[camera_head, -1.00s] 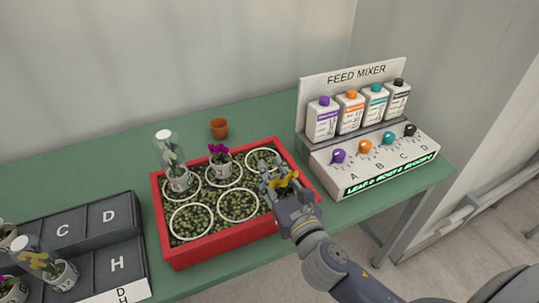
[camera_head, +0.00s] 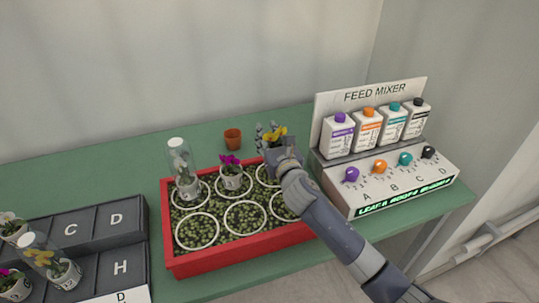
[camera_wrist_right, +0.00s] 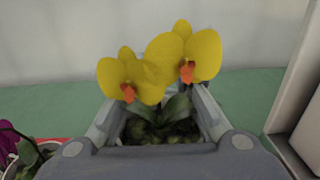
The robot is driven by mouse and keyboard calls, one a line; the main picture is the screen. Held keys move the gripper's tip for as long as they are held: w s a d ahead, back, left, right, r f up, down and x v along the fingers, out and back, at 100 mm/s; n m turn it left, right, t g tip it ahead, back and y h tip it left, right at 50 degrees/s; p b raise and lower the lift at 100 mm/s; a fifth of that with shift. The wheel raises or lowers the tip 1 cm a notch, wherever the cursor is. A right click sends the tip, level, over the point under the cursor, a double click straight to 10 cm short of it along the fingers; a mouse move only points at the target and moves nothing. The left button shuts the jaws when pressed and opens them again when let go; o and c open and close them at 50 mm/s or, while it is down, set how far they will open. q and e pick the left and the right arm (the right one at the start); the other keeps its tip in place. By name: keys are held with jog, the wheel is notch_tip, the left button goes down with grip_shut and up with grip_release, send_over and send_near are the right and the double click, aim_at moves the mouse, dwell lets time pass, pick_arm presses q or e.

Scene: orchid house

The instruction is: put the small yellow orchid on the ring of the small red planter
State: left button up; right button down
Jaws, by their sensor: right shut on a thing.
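The small yellow orchid (camera_head: 276,136) is in my right gripper (camera_head: 273,149), above the back right corner of the red planter (camera_head: 215,262). In the right wrist view the yellow blooms (camera_wrist_right: 165,68) stand upright between the two fingers; the pot is hidden. The planter has white rings on a pebbly bed. The back right ring (camera_head: 258,176) is partly hidden by my gripper. The front left ring (camera_head: 197,247) and front middle ring (camera_head: 245,233) are empty. My left gripper is not in view.
A domed plant (camera_head: 183,165) and a purple orchid (camera_head: 231,170) stand in the planter's back row. A terracotta pot (camera_head: 232,139) is behind it. The feed mixer (camera_head: 390,183) is close on the right. A dark lettered tray (camera_head: 75,222) with potted plants is left.

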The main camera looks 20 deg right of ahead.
jog(key=shift+f+b, duration=0.45)
jog(key=shift+f, duration=1.95)
jog(key=shift+f, duration=0.15)
jog(key=c, duration=1)
grip_release()
jog(key=shift+s, duration=0.15)
jog(key=s, duration=1.1)
jog(key=shift+s+d, duration=0.2)
jog(key=shift+s, duration=0.2)
